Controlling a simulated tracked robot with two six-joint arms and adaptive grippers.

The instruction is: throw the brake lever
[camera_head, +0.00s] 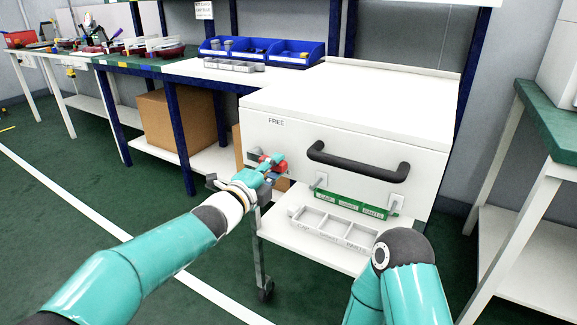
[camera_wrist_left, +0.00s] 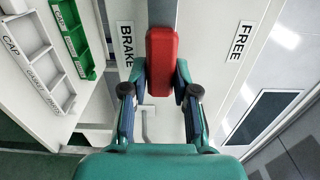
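The brake lever has a red handle (camera_wrist_left: 161,62) on a grey bar on the side of the white cart (camera_head: 400,175). It stands between a BRAKE label (camera_wrist_left: 126,45) on the left and a FREE label (camera_wrist_left: 239,41) on the right in the wrist view. The red handle also shows in the head view (camera_head: 264,159), partly hidden by my gripper. My left gripper (camera_wrist_left: 160,75) has its fingertips against both sides of the handle and appears shut on it. My right gripper is out of view; only part of that arm shows.
A black push handle (camera_head: 357,165) crosses the cart's front. A green tray (camera_head: 352,208) and a grey labelled tray (camera_head: 332,230) are below it. A bench with blue bins (camera_head: 262,50) stands behind; another table (camera_head: 545,125) is at right. Green floor lies open at left.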

